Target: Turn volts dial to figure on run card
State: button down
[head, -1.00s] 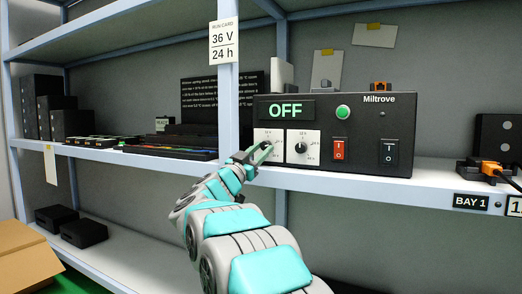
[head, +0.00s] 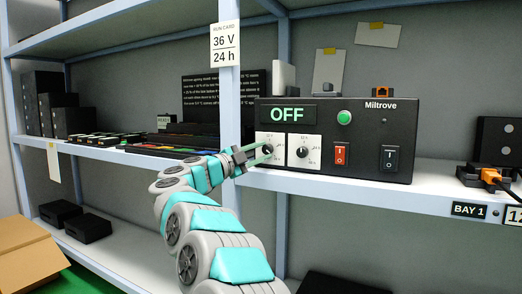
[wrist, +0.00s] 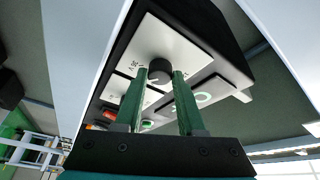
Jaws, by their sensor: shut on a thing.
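The Milltrove-type black power box (head: 360,170), labelled "Miltrove", stands on the shelf; its display (head: 286,114) reads OFF. Two white dial plates with black knobs sit below the display: the left dial (head: 268,150) and the right dial (head: 303,151). The run card (head: 224,44) on the post reads 36 V and 24 h. My gripper (head: 264,152) reaches the left dial from the left. In the wrist view its green fingers (wrist: 159,77) are shut on the knob (wrist: 160,72); its pointer setting is unclear.
A green button (head: 344,117), a red switch (head: 340,155) and a black switch (head: 389,158) are on the same front panel. The shelf post (head: 232,105) stands close to my wrist. A dark board with text (head: 225,92) and flat equipment lie to the left.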

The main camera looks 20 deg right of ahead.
jog(key=shift+r+m+g+y+p, duration=0.1)
jog(key=shift+m+g+y+p, duration=0.35)
jog(key=shift+m, duration=1.15)
jog(key=c, duration=0.5)
grip_release()
jog(key=shift+a, duration=0.2)
jog(key=v, duration=0.7)
jog(key=shift+a, duration=0.25)
jog(key=shift+s, duration=0.1)
